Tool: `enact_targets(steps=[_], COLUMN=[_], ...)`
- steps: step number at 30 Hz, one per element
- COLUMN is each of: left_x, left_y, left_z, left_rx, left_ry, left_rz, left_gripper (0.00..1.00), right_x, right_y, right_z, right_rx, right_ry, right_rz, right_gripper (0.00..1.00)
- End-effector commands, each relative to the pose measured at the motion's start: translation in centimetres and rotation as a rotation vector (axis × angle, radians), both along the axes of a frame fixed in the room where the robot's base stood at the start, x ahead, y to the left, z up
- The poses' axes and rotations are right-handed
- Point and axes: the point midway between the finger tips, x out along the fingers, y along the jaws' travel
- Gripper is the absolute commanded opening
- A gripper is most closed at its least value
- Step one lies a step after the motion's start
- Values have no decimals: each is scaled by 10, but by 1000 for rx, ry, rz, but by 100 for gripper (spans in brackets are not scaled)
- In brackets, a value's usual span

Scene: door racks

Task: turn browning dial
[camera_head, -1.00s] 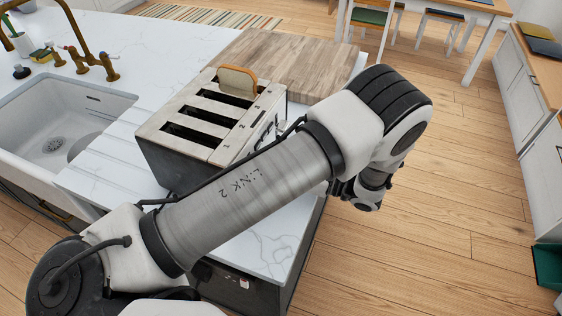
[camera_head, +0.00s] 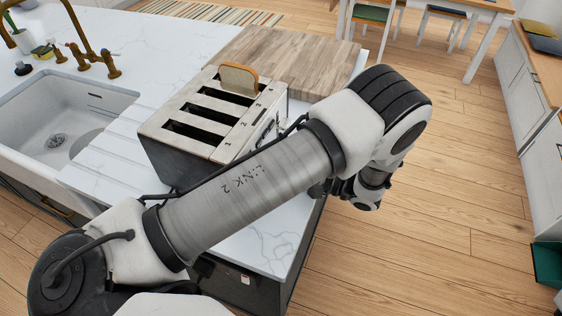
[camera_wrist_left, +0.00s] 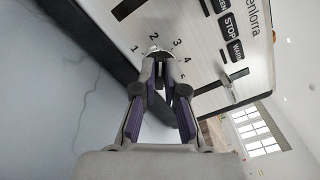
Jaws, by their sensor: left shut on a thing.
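The toaster (camera_head: 186,143) stands on the white counter, with a slice of bread (camera_head: 238,79) sticking up from its far slot. In the left wrist view the toaster's metal front (camera_wrist_left: 205,30) shows several printed numbers around a small dial (camera_wrist_left: 153,50). My left gripper (camera_wrist_left: 163,72) is shut on this dial, its fingertips close to the panel. The fingers hide much of the dial, so its exact setting cannot be read. In the head view my left arm covers the gripper and the dial. My right gripper is in neither view.
A wooden board (camera_head: 290,62) lies behind the toaster. A white sink (camera_head: 60,115) with a brass tap is to the left. A slot with a lever (camera_wrist_left: 228,88) and STOP and WARM buttons (camera_wrist_left: 232,32) are near the fingers. Open floor lies to the right.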

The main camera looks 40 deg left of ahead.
Motion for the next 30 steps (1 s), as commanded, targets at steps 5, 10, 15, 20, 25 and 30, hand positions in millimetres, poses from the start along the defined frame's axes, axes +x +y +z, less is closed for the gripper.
enact_targets(steps=[5, 10, 15, 20, 25, 30], left_x=[1, 1, 1, 1, 1, 1], left_y=[0, 0, 0, 0, 0, 0], left_z=[-1, -1, 0, 0, 0, 0], left_rx=[20, 35, 42, 43, 44, 45], left_ry=[-110, -180, -213, -221, -221, -221], left_rz=[-3, -4, -4, -4, -4, -3], left_gripper=[0, 0, 0, 0, 0, 35], right_x=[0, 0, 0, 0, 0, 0], right_y=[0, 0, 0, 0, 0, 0], right_z=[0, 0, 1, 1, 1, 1], right_rx=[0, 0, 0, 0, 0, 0], right_ry=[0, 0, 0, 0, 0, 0], right_rz=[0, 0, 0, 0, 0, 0], right_gripper=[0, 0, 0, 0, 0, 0])
